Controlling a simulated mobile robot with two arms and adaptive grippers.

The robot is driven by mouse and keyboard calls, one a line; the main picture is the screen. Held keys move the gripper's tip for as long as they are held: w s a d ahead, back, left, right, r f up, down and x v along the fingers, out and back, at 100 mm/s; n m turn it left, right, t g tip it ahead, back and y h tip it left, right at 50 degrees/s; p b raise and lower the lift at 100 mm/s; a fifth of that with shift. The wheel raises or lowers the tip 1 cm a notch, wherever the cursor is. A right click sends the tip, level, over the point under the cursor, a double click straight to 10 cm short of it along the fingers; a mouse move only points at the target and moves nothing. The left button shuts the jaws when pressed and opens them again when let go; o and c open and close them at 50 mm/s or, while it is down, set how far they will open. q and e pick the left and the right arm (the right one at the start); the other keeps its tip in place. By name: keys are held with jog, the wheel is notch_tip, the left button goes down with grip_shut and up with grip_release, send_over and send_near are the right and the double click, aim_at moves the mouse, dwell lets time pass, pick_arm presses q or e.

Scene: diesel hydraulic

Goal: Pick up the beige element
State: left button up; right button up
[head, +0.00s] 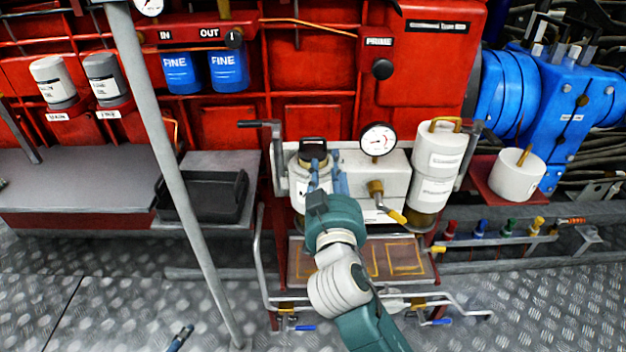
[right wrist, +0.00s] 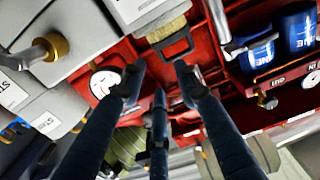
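An off-white canister (head: 299,191) with a black handle on top stands on the red skid, partly hidden behind my right gripper. In the right wrist view its black handle (right wrist: 177,46) and a beige ribbed band (right wrist: 167,28) lie just beyond the fingertips. My right gripper (head: 322,170) is at this canister with its blue fingers spread. In the right wrist view the gripper (right wrist: 160,78) is open and I see nothing between the fingers. I cannot tell whether this canister is the beige element. A dark tip (head: 180,338) at the lower edge may be my left gripper.
A tall off-white canister (head: 437,165) and a white pot (head: 517,178) stand to the right. A gauge (head: 379,140) and a brass valve (head: 377,189) are close to my right gripper. A black tray (head: 207,195) sits on the left bench. A grey pole (head: 165,150) crosses the view.

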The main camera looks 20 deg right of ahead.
aim_at(326, 150)
jog(key=x, duration=0.4)
jog(key=shift+w+d, duration=0.1)
jog(key=shift+w, duration=0.15)
jog(key=b+x, duration=0.1)
jog(key=x, duration=0.4)
jog(key=shift+f, duration=0.1)
pick_arm(q)
jog(key=w+d+r+t, duration=0.1)
jog(key=w+r+t, duration=0.2)
jog(key=w+r, duration=0.1)
jog(key=shift+w+d+r+h, duration=0.15)
jog(key=shift+w+d+h, duration=0.15)
jog(key=shift+w+d, duration=0.1)
pick_arm(e)
grip_shut()
